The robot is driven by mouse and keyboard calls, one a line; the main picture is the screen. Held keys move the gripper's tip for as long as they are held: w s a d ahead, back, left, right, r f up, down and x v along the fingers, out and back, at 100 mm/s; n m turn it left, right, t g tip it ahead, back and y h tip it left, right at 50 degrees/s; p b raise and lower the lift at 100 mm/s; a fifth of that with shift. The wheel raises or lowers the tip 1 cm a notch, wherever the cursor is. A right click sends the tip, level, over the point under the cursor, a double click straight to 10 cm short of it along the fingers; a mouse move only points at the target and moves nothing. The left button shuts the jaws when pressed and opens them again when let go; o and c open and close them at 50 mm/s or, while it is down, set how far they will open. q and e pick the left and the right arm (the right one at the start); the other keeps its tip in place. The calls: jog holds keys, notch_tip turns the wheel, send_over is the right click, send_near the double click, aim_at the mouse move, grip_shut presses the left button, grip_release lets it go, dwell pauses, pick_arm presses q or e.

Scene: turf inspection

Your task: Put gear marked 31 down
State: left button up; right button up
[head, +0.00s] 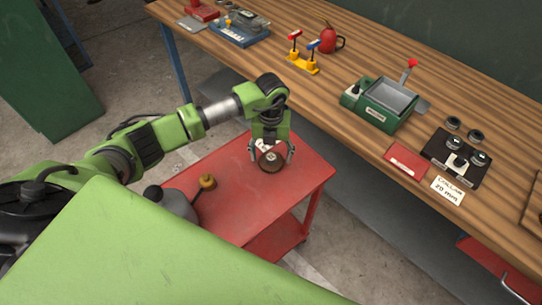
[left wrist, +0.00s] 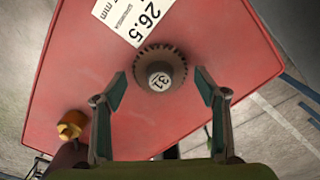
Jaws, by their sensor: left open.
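The gear marked 31 (head: 271,161) is a dark toothed disc with a pale hub. It is at the top of the red cart (head: 215,205), near the cart's far side. In the left wrist view the gear (left wrist: 160,72) shows its number face-on, against the red top (left wrist: 225,45). My left gripper (head: 271,153) points down over it with its fingers spread to either side. In the left wrist view the fingertips (left wrist: 160,88) stand apart from the gear's rim, with gaps on both sides. My right gripper is not in view.
A white card reading 26.5 mm (left wrist: 132,14) lies beside the gear. A grey rounded can (head: 173,203) with a brass-coloured tip (head: 207,182) stands at the cart's left.

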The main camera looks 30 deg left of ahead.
aim_at(271, 156)
pick_arm(q)
notch_tip(271, 156, up, 11)
jog(key=b, duration=0.2)
jog(key=shift+r+b, duration=0.15)
jog(key=shift+b, duration=0.2)
